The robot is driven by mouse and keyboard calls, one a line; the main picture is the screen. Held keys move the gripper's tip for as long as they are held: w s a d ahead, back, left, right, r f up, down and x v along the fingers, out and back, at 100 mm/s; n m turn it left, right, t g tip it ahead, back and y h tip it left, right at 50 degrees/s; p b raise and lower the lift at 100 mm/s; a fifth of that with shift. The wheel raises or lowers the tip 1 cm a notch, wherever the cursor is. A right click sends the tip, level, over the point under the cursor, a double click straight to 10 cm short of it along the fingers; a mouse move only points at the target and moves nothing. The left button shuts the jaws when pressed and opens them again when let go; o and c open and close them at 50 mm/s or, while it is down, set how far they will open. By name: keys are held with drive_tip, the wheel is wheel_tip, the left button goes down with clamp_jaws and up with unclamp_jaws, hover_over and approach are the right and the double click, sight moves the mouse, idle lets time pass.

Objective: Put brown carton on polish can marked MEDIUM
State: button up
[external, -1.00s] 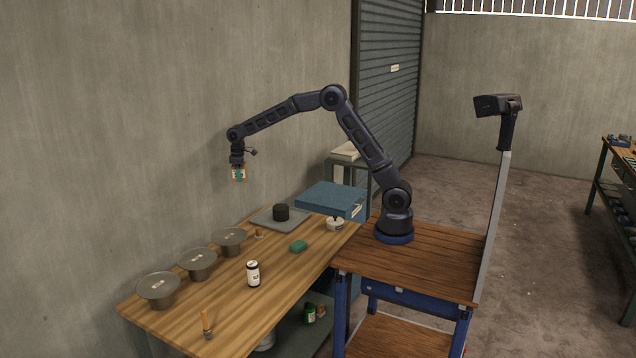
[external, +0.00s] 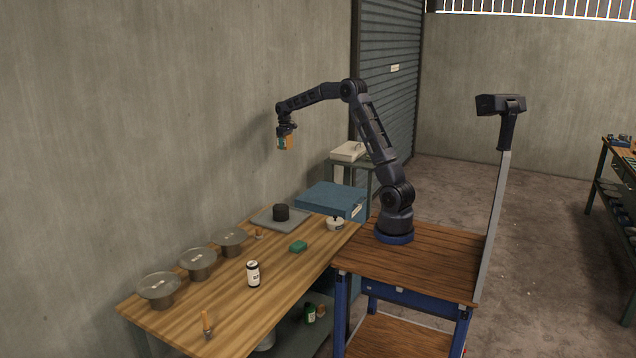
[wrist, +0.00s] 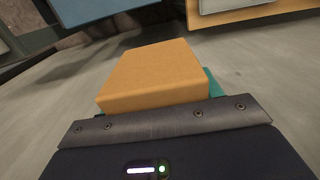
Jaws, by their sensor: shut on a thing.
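My gripper (external: 286,140) is shut on the brown carton (external: 285,144) and holds it in the air, well above the back part of the wooden bench. In the wrist view the carton (wrist: 155,75) is an orange-brown box in front of the gripper, with a teal piece showing beside it. A white can with a dark top and dark label print (external: 253,274) stands upright on the bench, apart from the gripper. Its lettering is too small to read, so I cannot tell whether it says MEDIUM.
Three metal bowl-like pieces (external: 197,264) line the wall side of the bench (external: 225,300). A black cylinder (external: 281,212) stands on a grey plate. A green block (external: 298,246), a small pale pot (external: 335,223), a blue case (external: 332,198) and a wooden-handled tool (external: 207,321) are also there.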

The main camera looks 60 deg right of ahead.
drive_tip(key=s+d+r+m, duration=0.1)
drive_tip(key=s+d+m, duration=0.15)
drive_tip(key=d, duration=0.85)
drive_tip(key=s+d+r+m, duration=0.15)
drive_tip(key=s+d, duration=0.25)
drive_tip(key=d, duration=0.7)
drive_tip(key=s+d+r+m, duration=0.1)
drive_tip(key=s+d, duration=0.2)
drive_tip(key=d, duration=0.7)
drive_tip(key=s+d+r+m, duration=0.2)
drive_tip(key=s+d, duration=1)
drive_tip(key=d, duration=0.1)
drive_tip(key=s+d+r+m, duration=0.2)
drive_tip(key=s+d, duration=1)
drive_tip(key=d, duration=0.1)
drive_tip(key=f, duration=1.9)
drive_tip(key=shift+w+d+f, duration=0.15)
drive_tip(key=shift+w, duration=0.05)
drive_tip(key=shift+f, duration=0.15)
drive_tip(key=o, duration=1.1)
